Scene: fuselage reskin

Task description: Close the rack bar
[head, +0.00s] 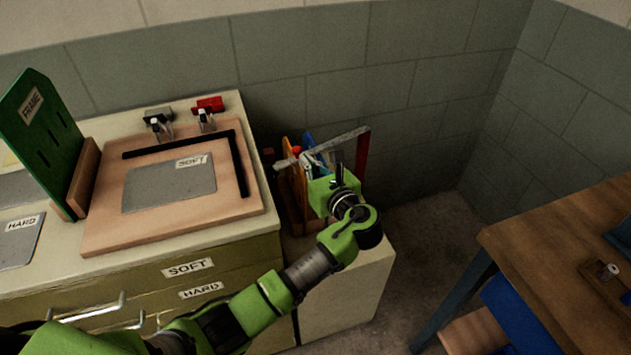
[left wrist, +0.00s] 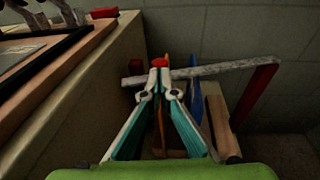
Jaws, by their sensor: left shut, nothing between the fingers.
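The rack bar (head: 340,141) is a worn grey bar that runs across the top of a small rack, with a red upright piece (head: 362,154) at its right end. In the left wrist view the bar (left wrist: 225,71) spans behind my fingertips, and its red end piece (left wrist: 257,93) slants down at the right. My left gripper (head: 307,160) is over the rack, with its fingers shut and empty. In the left wrist view its tips (left wrist: 160,77) overlap the bar near its left part; I cannot tell whether they touch. My right gripper is not in view.
The rack holds upright orange (head: 296,190) and blue (head: 308,141) sheets. A counter (head: 242,118) with a wooden board (head: 112,208) and a green FRAME panel (head: 42,118) stands left. A wooden table (head: 560,235) stands right, with free floor between.

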